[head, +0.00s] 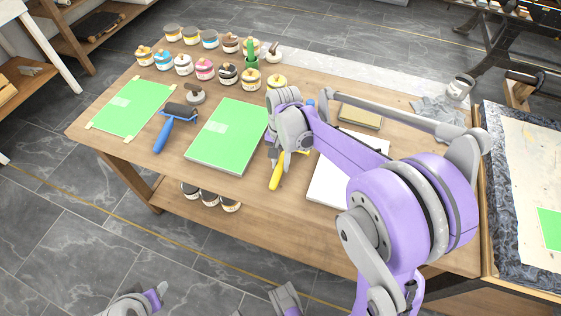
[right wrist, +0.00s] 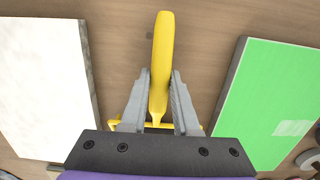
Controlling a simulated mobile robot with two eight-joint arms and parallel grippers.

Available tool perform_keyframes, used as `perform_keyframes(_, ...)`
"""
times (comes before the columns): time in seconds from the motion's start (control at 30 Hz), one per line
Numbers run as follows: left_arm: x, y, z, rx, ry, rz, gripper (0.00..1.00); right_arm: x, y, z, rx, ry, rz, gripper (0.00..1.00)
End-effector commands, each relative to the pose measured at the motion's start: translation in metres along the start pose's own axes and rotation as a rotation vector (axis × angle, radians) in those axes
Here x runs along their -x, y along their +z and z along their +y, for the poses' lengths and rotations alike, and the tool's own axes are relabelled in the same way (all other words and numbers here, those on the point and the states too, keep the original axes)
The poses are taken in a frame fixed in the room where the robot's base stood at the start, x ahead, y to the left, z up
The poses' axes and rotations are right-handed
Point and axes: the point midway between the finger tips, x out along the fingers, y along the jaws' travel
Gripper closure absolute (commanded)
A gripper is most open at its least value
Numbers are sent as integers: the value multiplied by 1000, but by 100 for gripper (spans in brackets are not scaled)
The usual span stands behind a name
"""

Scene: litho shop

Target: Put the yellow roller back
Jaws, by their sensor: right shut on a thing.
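The yellow roller shows in the head view by its yellow handle (head: 276,178), which points toward the table's front edge. In the right wrist view the handle (right wrist: 161,65) stands between my two grey fingers, with bits of its yellow frame behind them. My right gripper (head: 277,153) is shut on the handle, between the green-topped slab (head: 228,135) and the white slab (head: 335,172). The roller's head is hidden by my gripper and arm. I cannot tell whether the roller touches the table. My left gripper is not clearly in view.
A blue-handled roller (head: 164,132) lies left of the green-topped slab, beside a green sheet (head: 131,108). Several ink jars (head: 205,69) stand at the back left. A tan block (head: 360,116) and a grey cloth (head: 436,108) lie at the back right.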

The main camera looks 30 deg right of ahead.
Motion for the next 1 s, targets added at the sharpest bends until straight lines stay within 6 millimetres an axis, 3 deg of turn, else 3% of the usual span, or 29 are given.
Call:
perform_keyframes(0.33,-2,1,0,0,0,-1,50,-3,0,0,0,0,0,100)
perform_keyframes(0.37,-2,1,0,0,0,-1,50,-3,0,0,0,0,0,69)
perform_keyframes(0.5,-2,1,0,0,0,-1,50,-2,0,0,0,0,0,44)
perform_keyframes(0.57,-2,1,0,0,0,-1,50,-2,0,0,0,0,0,36)
perform_keyframes(0.87,-1,1,0,0,0,-1,50,-1,0,0,0,0,0,36)
perform_keyframes(1.0,1,0,0,0,0,0,50,13,0,0,-1,0,0,36)
